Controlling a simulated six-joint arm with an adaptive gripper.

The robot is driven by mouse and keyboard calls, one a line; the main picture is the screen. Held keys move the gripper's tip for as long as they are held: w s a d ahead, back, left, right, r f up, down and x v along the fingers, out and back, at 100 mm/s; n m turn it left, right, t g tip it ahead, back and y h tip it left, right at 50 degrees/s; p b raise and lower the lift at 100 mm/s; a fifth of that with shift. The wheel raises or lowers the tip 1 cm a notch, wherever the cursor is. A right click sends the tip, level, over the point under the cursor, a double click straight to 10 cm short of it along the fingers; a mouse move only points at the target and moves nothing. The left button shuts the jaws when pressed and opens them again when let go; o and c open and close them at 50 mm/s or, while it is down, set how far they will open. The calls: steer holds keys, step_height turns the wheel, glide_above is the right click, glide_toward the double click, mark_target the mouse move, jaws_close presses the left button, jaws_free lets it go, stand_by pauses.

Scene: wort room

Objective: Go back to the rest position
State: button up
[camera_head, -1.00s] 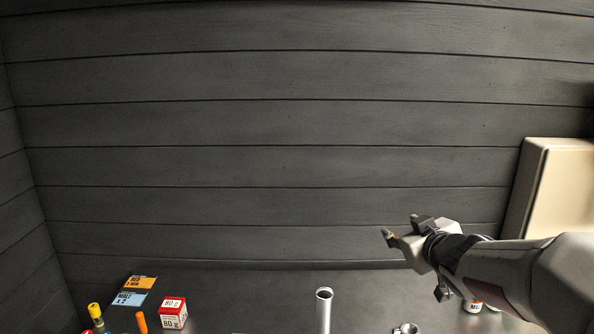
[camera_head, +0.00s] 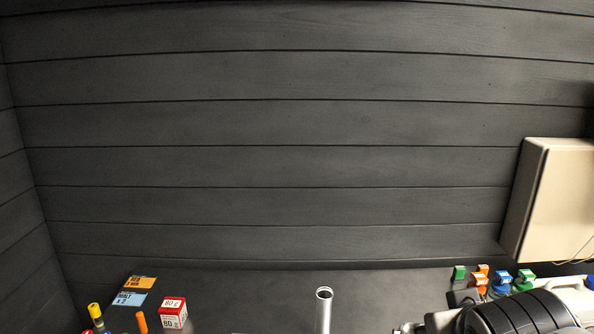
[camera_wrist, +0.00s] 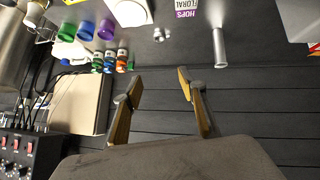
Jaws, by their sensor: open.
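My gripper (camera_wrist: 156,95) is open and empty in the wrist view, its two fingers wide apart with dark planked wall behind them. In the head view only part of my arm shows at the lower right corner, and the fingertips cannot be made out there. No task object is held.
A beige cabinet (camera_head: 557,200) is at the right wall; it also shows in the wrist view (camera_wrist: 80,103). Several coloured-capped bottles (camera_head: 500,281) stand below it. A grey upright tube (camera_head: 324,310), a red-and-white box (camera_head: 173,312) and cards (camera_head: 135,290) are on the table.

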steer(key=s+a+f+g+y, duration=0.1)
steer(key=s+a+f, duration=0.2)
steer(key=s, duration=0.4)
steer(key=s+a+f+g+y, duration=0.1)
steer(key=s+a+f+g, duration=0.1)
steer(key=s, duration=0.6)
steer(key=shift+s+a+f, duration=0.15)
steer(key=shift+a+f, duration=0.25)
steer(key=shift+f, duration=0.1)
